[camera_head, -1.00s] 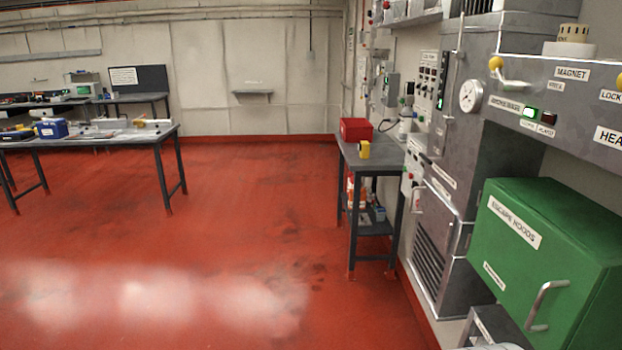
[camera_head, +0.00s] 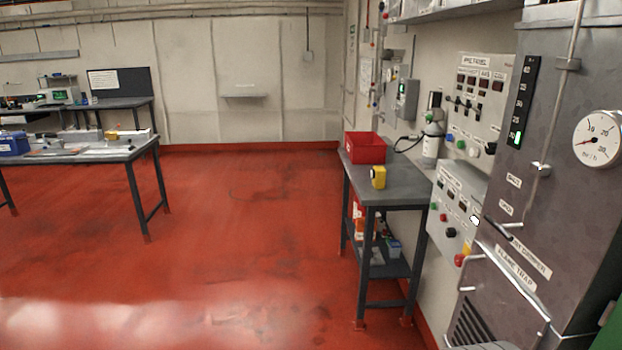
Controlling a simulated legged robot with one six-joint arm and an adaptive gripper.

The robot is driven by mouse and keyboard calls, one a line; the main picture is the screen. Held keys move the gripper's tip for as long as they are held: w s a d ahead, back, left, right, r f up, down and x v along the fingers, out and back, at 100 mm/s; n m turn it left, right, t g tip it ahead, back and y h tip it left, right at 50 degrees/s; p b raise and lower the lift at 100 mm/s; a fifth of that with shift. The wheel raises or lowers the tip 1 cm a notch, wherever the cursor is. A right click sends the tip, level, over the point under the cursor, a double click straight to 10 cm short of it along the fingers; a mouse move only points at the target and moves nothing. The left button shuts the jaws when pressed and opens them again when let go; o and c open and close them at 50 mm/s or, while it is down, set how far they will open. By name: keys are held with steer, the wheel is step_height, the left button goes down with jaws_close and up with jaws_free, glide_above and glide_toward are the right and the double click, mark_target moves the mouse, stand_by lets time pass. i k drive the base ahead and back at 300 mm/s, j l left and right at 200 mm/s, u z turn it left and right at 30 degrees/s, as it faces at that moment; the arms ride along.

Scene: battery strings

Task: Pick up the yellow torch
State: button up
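A small yellow object with a dark front (camera_head: 378,177), which looks like the yellow torch, stands upright on the grey side table (camera_head: 405,187) at right of centre. It is near the table's left front part, in front of a red bin. My gripper is not in view, so its state does not show.
The red bin (camera_head: 364,148) sits at the table's back. A grey cylinder (camera_head: 432,139) stands by the wall panel (camera_head: 478,100). A tall grey cabinet (camera_head: 545,190) is close on the right. A workbench (camera_head: 95,150) stands at left. The red floor (camera_head: 240,230) between is clear.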

mark_target(378, 174)
steer(key=i, duration=1.45)
steer(key=i+j+z, duration=0.15)
steer(key=i, duration=0.55)
steer(key=i+j+z, duration=0.2)
steer(key=i, duration=0.5)
steer(key=i+j+z, duration=0.15)
steer(key=i+z, duration=0.2)
steer(key=i, duration=0.15)
